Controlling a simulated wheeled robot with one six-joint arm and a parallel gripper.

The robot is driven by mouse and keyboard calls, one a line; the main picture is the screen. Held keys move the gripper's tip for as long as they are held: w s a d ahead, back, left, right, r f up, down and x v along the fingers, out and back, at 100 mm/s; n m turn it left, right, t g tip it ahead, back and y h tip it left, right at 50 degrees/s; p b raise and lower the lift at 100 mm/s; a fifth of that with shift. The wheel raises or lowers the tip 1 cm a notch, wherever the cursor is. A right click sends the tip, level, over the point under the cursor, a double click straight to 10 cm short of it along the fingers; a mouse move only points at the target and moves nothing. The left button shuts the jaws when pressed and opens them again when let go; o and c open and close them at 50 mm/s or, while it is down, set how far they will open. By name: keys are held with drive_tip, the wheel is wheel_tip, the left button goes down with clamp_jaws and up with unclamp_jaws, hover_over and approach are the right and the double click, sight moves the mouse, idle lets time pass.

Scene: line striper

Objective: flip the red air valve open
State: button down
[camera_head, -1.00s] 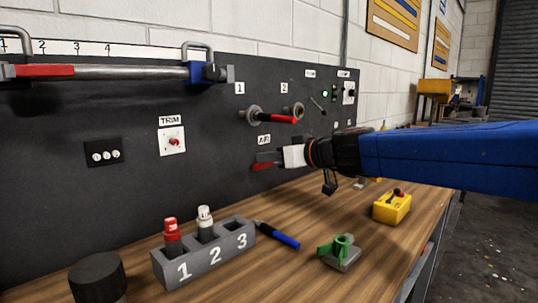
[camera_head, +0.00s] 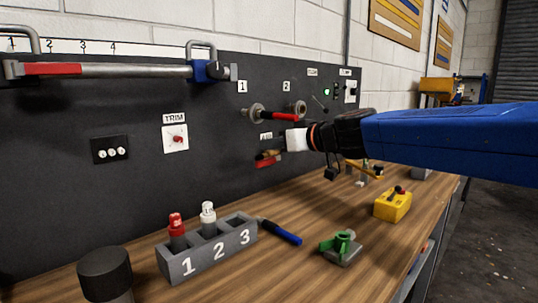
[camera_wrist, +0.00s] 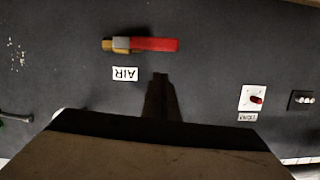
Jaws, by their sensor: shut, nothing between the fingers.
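The air valve has a brass body (camera_head: 268,153) and a red handle (camera_head: 266,163), mounted on the dark panel just below the AIR label (camera_head: 265,136). In the wrist view, which is upside down, the red handle (camera_wrist: 153,44) lies level, stretching right from the grey hub and brass body (camera_wrist: 108,45). My gripper (camera_head: 287,140) is shut and empty. Its white tip is near the panel, right of the AIR label and slightly higher than the valve. It appears apart from the handle.
The TRIM switch (camera_head: 176,139) is left. On the bench (camera_head: 310,203) stand a numbered holder (camera_head: 190,270), a blue marker (camera_head: 281,232), a green-topped part (camera_head: 343,243) and a yellow box (camera_head: 392,204).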

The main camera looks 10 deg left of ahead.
drive_tip(key=v, duration=1)
drive_tip(key=shift+r, duration=0.4)
